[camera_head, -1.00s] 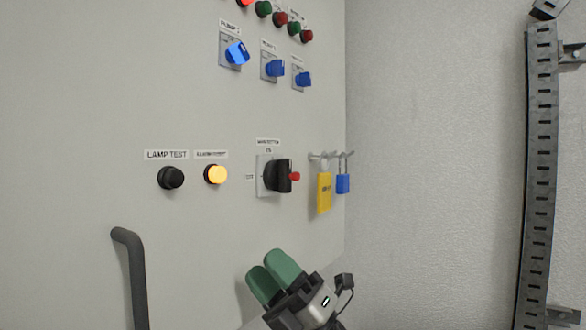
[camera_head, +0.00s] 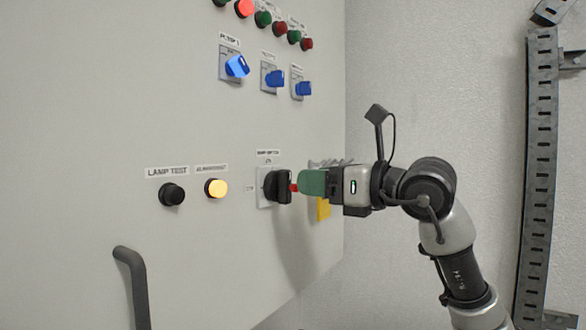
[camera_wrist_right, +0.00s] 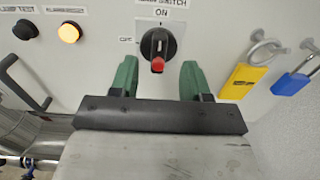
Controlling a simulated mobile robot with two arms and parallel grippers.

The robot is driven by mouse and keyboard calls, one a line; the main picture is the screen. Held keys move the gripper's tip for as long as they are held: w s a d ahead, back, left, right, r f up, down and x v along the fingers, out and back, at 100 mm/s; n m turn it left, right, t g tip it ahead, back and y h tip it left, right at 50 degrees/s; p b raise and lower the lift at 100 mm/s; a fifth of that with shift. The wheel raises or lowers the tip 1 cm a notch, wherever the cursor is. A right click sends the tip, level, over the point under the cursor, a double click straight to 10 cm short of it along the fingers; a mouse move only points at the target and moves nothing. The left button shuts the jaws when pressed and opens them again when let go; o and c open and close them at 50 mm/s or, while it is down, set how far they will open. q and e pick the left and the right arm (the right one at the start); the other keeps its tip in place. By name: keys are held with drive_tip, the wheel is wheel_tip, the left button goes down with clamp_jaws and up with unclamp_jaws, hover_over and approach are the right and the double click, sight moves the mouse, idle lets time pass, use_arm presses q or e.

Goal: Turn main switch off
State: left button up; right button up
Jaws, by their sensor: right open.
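The main switch (camera_head: 278,187) is a black rotary knob with a red tip on a light plate, low on the cabinet front. In the right wrist view the switch (camera_wrist_right: 158,46) has its knob upright, with the red tip at the bottom and the ON label above. My right gripper (camera_head: 308,184) is close in front of the knob in the head view. In the right wrist view its two green fingers (camera_wrist_right: 157,78) are apart, one on each side below the knob, with nothing between them. Whether they touch the knob cannot be told. My left gripper is not in view.
A black button (camera_head: 172,194), a lit amber lamp (camera_head: 215,188) and a dark handle (camera_head: 133,285) are on the left.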

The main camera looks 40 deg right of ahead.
sight(290, 178)
drive_tip(key=p+x, duration=0.1)
drive_tip(key=x, duration=0.3)
drive_tip(key=shift+r, duration=0.1)
drive_tip(key=shift+w+a+p, duration=0.2)
drive_tip(key=shift+w+p, duration=0.15)
drive_tip(key=shift+w, duration=0.1)
clamp_jaws()
